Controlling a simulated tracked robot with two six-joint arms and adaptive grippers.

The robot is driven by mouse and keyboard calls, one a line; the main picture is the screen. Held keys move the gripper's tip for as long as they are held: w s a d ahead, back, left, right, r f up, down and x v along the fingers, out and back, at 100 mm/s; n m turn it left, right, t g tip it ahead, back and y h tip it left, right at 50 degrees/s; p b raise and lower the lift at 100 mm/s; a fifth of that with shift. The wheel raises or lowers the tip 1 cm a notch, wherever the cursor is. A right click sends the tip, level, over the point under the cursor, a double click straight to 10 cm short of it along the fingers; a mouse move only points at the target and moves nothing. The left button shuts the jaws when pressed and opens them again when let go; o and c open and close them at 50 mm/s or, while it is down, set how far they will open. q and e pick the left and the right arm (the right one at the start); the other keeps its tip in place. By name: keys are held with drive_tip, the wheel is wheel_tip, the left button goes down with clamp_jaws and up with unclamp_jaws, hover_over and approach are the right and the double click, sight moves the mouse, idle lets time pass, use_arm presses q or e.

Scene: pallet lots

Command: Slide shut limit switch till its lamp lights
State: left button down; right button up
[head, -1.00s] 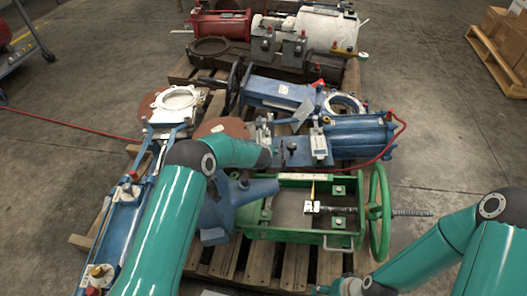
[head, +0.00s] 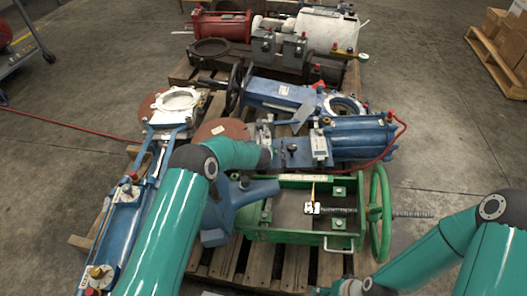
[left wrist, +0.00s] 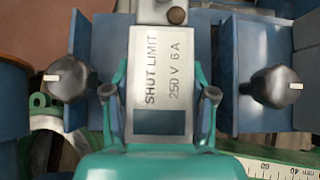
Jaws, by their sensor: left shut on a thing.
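In the left wrist view, the shut limit switch (left wrist: 158,60) is a grey box with a label reading "SHUT LIMIT 250 V 6 A". My left gripper (left wrist: 160,93) is shut on it, one green finger on each side. A small round dark brown lamp (left wrist: 177,15) at the top of the box looks unlit. In the head view, my left forearm reaches to the blue valve assembly (head: 357,139), and its gripper tips are hard to make out. My right gripper (head: 350,288) shows only partly at the bottom edge; its fingers are unclear.
Black knobs stand left (left wrist: 68,78) and right (left wrist: 277,87) of the switch. A millimetre scale (left wrist: 270,168) lies at lower right. Another upright box (head: 318,145) stands farther right on the blue assembly. A green frame with a handwheel (head: 378,205) sits in front.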

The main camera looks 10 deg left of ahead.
use_arm(q)
drive_tip(key=shift+w+d, duration=0.1)
drive_tip(key=shift+d, duration=0.35)
drive_tip(key=c, duration=0.6)
unclamp_jaws()
drive_tip(key=shift+c, duration=0.2)
drive_tip(key=shift+r, duration=0.1)
drive_tip(key=a+v, duration=0.1)
drive_tip(key=v, duration=1)
drive_tip(key=shift+s+d+r, duration=0.25)
drive_tip(key=shift+s+d, duration=0.1)
drive_tip(key=shift+d, duration=0.15)
